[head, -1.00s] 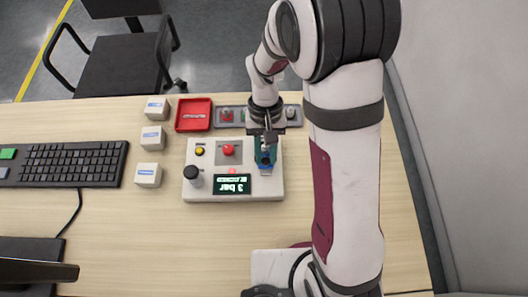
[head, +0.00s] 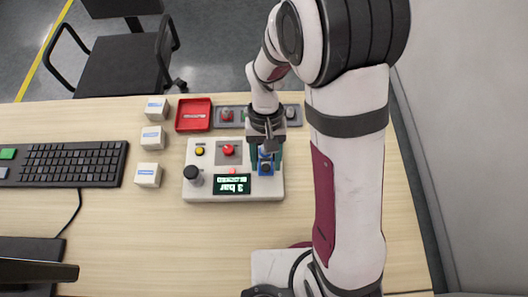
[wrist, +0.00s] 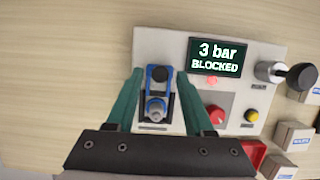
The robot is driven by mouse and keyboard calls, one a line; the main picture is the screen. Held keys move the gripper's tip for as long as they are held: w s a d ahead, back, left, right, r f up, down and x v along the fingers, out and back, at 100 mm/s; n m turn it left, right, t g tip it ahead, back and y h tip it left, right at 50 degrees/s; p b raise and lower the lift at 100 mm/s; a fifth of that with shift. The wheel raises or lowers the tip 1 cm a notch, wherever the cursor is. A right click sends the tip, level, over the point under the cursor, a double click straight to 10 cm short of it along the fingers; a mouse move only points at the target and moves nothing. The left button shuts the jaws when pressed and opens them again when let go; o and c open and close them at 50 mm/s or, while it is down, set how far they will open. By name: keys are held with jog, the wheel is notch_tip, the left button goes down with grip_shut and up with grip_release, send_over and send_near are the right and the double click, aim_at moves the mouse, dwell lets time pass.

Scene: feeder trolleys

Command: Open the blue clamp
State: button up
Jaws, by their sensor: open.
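The blue clamp (head: 265,168) is at the right end of the light grey control panel (head: 205,160). In the wrist view the clamp (wrist: 149,85) shows blue side bars, a dark round part at one end and a silver pin. My gripper (head: 266,157) is open over the clamp. In the wrist view its teal fingers (wrist: 157,90) stand on either side of the clamp, with gaps between. The panel's display (wrist: 214,57) reads "3 bar BLOCKED", with a red light (wrist: 212,80) below it.
The panel carries a red button (head: 228,150), a yellow button (head: 199,151) and a black knob (head: 191,173). A red tray (head: 194,115) and a grey strip with buttons (head: 227,125) lie behind. Small white boxes (head: 148,175) and a keyboard (head: 70,162) are left.

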jog(key=v, duration=0.7)
jog(key=shift+r, duration=0.15)
dwell(2.9)
jog(key=shift+o, duration=0.8)
